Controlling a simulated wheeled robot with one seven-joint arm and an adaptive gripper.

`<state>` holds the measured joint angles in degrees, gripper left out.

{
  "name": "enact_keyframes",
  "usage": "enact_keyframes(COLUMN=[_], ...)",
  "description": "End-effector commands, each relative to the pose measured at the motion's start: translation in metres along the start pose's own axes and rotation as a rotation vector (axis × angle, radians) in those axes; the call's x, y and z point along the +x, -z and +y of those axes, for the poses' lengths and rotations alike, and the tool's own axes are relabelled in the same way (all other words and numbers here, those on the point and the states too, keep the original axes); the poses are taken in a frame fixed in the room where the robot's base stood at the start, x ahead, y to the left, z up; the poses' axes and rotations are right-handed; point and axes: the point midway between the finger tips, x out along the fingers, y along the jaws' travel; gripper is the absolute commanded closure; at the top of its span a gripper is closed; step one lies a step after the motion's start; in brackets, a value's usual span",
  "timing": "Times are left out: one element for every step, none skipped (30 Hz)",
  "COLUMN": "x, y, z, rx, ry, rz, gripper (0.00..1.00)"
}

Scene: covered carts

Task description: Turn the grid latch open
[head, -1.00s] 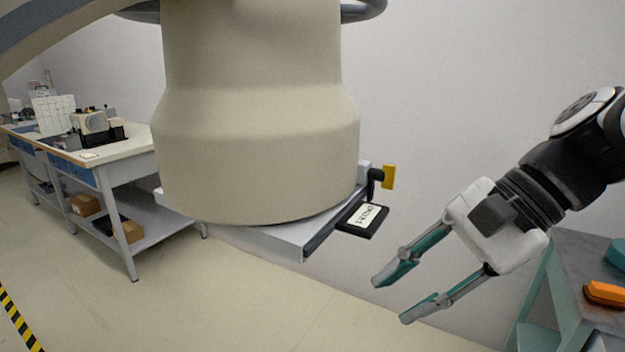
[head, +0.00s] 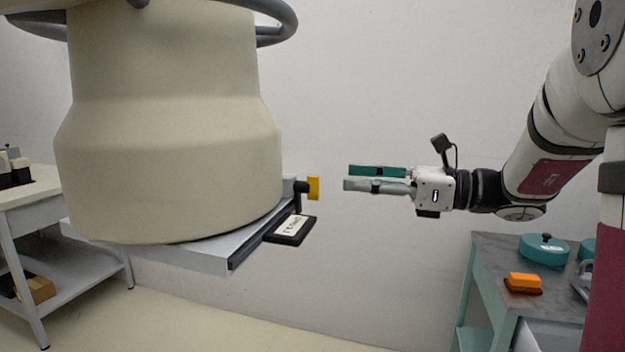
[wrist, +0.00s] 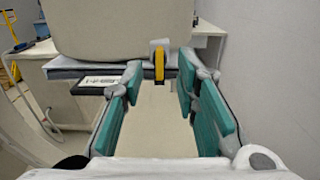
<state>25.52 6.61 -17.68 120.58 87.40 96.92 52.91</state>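The grid latch is a yellow tab (head: 314,188) on a dark pivot at the right end of the grey slide plate (head: 232,252), under the large beige housing (head: 170,130). The tab stands upright. My gripper (head: 347,178) is to the right of the tab, level with it and apart from it, fingers pointing left. In the wrist view the two teal fingers (wrist: 158,82) are spread wide and empty. The yellow tab (wrist: 159,67) shows between and beyond their tips. A black labelled handle (head: 291,230) sticks out below the latch.
A teal-framed cart (head: 490,268) with an orange block (head: 524,281) and a teal lidded pot (head: 543,250) stands at the lower right. A workbench (head: 30,192) is at the left. A plain wall is behind, with free air between gripper and latch.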

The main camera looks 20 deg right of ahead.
Motion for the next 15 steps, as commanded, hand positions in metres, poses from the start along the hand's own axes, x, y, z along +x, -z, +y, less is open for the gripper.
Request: enact_keyframes(x=[0.011, 0.017, 0.025, 0.031, 0.036, 0.044, 0.049, 0.054, 0.059, 0.063, 0.067, 0.072, 0.075, 0.077, 0.080], y=[0.000, 0.000, 0.000, 0.000, 0.000, 0.000, 0.000, 0.000, 0.000, 0.000, 0.000, 0.001, 0.001, 0.000, 0.000], z=[0.001, 0.001, 0.001, 0.001, 0.001, 0.001, 0.001, 0.001, 0.001, 0.001, 0.001, 0.001, 0.001, 0.001, 0.001], rx=[-0.001, -0.002, -0.002, -0.002, -0.001, -0.002, -0.002, -0.002, -0.001, -0.001, -0.001, -0.001, -0.001, -0.001, -0.001], ry=[-0.004, -0.005, -0.005, -0.004, -0.005, -0.004, -0.004, -0.005, -0.003, -0.002, -0.002, -0.002, -0.003, -0.003, -0.002], rz=[0.000, 0.001, 0.000, 0.001, 0.001, 0.001, 0.001, 0.001, 0.001, 0.001, 0.000, 0.001, 0.002, 0.001, 0.001], gripper=[0.72, 0.72, 0.72, 0.72, 0.72, 0.72, 0.72, 0.72, 0.72, 0.72, 0.72, 0.72, 0.72, 0.72, 0.72])
